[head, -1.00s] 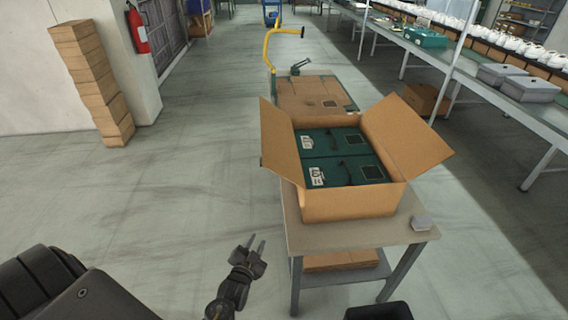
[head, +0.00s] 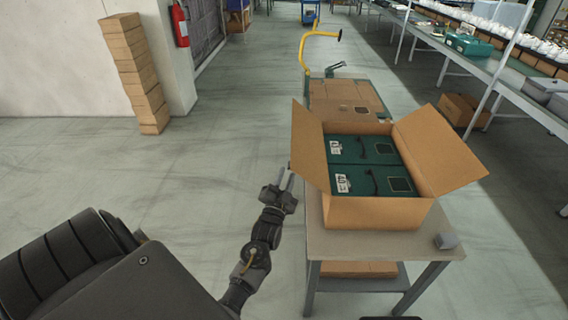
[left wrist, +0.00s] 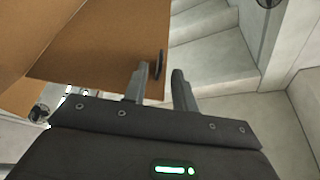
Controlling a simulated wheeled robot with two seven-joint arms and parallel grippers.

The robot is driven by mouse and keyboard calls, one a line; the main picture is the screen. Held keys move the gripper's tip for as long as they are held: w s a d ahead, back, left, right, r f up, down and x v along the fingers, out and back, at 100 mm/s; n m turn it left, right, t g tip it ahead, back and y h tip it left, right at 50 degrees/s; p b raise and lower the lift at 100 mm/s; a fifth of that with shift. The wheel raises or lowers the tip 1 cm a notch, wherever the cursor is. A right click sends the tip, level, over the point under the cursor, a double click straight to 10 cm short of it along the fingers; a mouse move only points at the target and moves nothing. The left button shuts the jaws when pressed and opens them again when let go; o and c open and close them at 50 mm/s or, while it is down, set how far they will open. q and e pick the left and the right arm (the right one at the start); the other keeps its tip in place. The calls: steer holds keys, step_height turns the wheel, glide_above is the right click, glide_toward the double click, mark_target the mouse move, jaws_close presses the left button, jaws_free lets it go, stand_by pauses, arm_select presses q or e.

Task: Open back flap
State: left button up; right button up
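An open cardboard box (head: 375,213) stands on a small table. Its left flap (head: 309,150) and right flap (head: 440,152) are raised and spread outward. Two green shoe boxes (head: 368,165) lie inside. A separate back flap cannot be made out at the far edge. My left gripper (head: 286,182) is open and empty, just left of the left flap. In the left wrist view, its fingers (left wrist: 158,70) are apart, with brown cardboard (left wrist: 95,45) behind the left finger and its edge between them in the picture. Whether they touch is unclear. My right gripper is not seen.
A cart with flat cardboard (head: 348,98) and a yellow handle (head: 303,50) stands behind. A conveyor line (head: 480,60) runs at right.

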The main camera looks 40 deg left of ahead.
arm_select(q)
steer(key=shift+p+x, duration=0.4)
steer(key=shift+x, duration=1.35)
jaws_close()
